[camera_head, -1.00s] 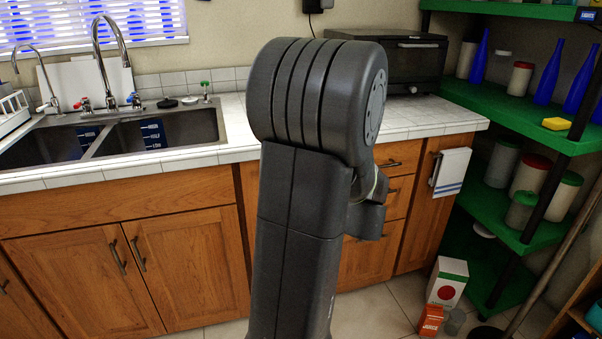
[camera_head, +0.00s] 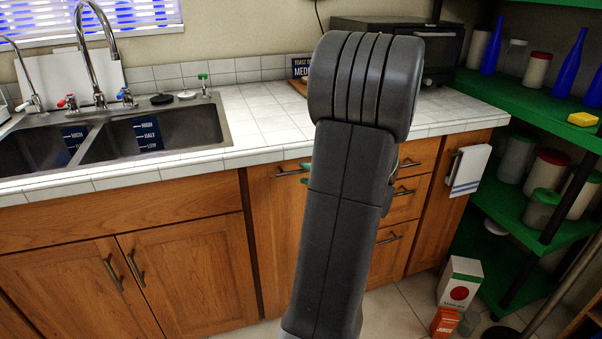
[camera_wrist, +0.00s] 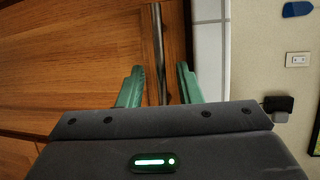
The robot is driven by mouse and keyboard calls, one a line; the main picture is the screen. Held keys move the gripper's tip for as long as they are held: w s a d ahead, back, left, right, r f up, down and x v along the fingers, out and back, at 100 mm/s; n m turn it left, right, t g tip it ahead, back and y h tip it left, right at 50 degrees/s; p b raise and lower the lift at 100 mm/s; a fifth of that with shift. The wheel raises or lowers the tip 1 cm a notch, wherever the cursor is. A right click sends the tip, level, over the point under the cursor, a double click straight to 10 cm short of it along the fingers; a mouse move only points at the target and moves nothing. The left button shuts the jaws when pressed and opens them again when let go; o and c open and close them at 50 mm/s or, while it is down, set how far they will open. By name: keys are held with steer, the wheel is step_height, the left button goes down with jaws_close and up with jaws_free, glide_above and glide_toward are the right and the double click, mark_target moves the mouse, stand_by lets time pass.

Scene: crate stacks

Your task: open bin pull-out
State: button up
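The wooden front (camera_head: 270,235) left of my arm in the head view is likely the bin pull-out. It looks closed, flush with its neighbours. A metal bar handle (camera_head: 291,172) lies near its top edge, partly hidden by my gripper and arm. In the wrist view the handle (camera_wrist: 157,45) runs between the two green fingers of my gripper (camera_wrist: 158,84). The fingers are apart, with a gap on each side of the bar, so the gripper is open around it.
The white tiled counter (camera_head: 265,125) overhangs just above the front. A double sink (camera_head: 160,135) is at left. Drawers (camera_head: 393,245) and a towel (camera_head: 468,170) are to the right. A white box (camera_head: 459,282) and an orange box (camera_head: 444,322) stand on the floor near green shelves (camera_head: 510,215).

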mark_target(302, 172)
steer(key=shift+x, duration=1.7)
jaws_close()
